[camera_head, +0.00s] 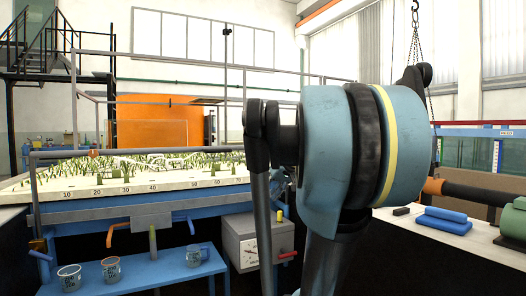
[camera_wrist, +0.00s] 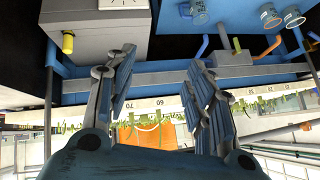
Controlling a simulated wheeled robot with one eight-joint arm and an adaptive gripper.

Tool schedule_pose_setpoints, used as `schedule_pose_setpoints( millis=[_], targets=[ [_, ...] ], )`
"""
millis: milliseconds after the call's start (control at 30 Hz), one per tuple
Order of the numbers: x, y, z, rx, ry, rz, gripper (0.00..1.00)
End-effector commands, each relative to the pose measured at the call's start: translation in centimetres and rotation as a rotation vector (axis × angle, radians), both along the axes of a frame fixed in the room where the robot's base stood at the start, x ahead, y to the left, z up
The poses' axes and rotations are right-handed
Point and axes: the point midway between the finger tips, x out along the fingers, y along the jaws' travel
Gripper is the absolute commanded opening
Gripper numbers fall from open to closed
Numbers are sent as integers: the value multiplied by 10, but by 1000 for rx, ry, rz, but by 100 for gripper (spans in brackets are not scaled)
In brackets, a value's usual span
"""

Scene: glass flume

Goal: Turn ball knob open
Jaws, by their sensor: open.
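I cannot single out a ball knob for certain. In the head view, a grey box with a dial (camera_head: 247,242) on the flume's front carries a red lever (camera_head: 287,255), with a yellow-capped stem (camera_head: 279,215) beside it. To the left are an orange bent handle (camera_head: 112,235) and a blue bent handle (camera_head: 40,257). In the wrist view, which looks upside down, the yellow cap (camera_wrist: 68,42) is upper left and an orange handle (camera_wrist: 272,45) upper right. My gripper (camera_wrist: 162,62) is open and empty, facing the flume's blue front rail. My arm hides it in the head view.
A blue shelf (camera_head: 140,278) with several glass beakers stands below the flume's front edge. The flume's pale bed (camera_head: 140,182) carries green plants and a number scale. Blue rolls (camera_head: 444,216) lie on a bench at right. My arm covers much of the middle.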

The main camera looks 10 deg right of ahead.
Motion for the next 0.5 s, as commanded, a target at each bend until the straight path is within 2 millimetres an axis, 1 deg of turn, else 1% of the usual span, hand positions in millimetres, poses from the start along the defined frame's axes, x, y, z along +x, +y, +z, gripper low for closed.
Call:
schedule_pose_setpoints(
  millis=[33, 67, 100, 167, 200, 300, 400, 500],
  targets=[
    [25, -8, 27, 21, -48, -7, 49],
    [39, -13, 43, 33, -81, -10, 49],
    [57, -20, 64, 46, -125, -13, 49],
    [82, -32, 93, 65, -188, -23, 49],
    [98, -40, 111, 73, -227, -31, 49],
    [130, -62, 150, 90, -313, -54, 49],
    [153, -79, 179, 98, -378, -74, 49],
    [167, -91, 196, 102, -417, -87, 49]
  ],
)
